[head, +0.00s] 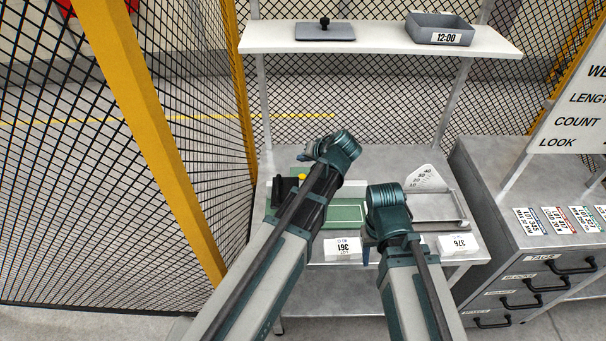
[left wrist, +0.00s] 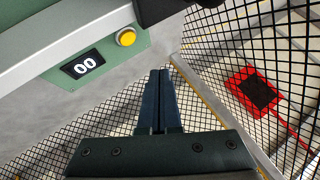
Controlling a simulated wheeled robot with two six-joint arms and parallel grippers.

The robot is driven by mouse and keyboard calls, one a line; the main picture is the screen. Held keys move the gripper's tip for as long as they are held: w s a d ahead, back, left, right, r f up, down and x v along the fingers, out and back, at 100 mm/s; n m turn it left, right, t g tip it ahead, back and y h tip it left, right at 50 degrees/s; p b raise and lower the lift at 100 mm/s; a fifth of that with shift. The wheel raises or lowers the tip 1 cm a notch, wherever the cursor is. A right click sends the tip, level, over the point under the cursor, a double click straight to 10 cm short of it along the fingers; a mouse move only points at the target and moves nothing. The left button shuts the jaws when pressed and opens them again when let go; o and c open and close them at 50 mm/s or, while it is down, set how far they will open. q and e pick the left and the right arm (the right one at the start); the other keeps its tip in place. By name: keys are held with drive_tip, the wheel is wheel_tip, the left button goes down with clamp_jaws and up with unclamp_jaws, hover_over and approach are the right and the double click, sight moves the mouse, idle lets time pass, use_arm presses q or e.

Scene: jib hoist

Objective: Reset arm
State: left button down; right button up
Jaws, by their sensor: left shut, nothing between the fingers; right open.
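In the left wrist view my left gripper (left wrist: 159,74) is shut with nothing between its fingers.
The bench (head: 385,158) carries a green board (head: 344,213), a dial gauge (head: 428,180) and white labels 361 (head: 343,249) and 376 (head: 458,244). Mesh fence stands left, a drawer cabinet (head: 530,265) right.

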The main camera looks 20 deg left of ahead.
use_arm(q)
drive_tip(key=s+d+f+m+g+h, duration=0.1)
drive_tip(key=s+d, duration=0.1)
drive_tip(key=s, duration=0.2)
drive_tip(key=s+d+f+g+h, duration=0.1)
drive_tip(key=s+d+f, duration=0.1)
drive_tip(key=s, duration=0.3)
drive_tip(key=s+d+f+m+g+h, duration=0.1)
drive_tip(key=s+d, duration=0.2)
drive_tip(key=s, duration=0.1)
drive_tip(key=shift+s+d+f+m+h, duration=0.2)
drive_tip(key=shift+d+f+m+h, duration=0.05)
drive_tip(key=shift+f+m+h, duration=0.1)
drive_tip(key=s+d+g, duration=0.1)
drive_tip(key=s+d, duration=0.1)
drive_tip(key=s, duration=0.1)
drive_tip(key=s+d+f+m+g+h, duration=0.1)
drive_tip(key=s+d, duration=0.1)
drive_tip(key=s, duration=0.1)
drive_tip(key=s+d+m+g+h, duration=0.1)
drive_tip(key=s, duration=0.3)
drive_tip(key=shift+d+f+m, duration=0.25)
drive_tip(key=shift+d, duration=0.15)
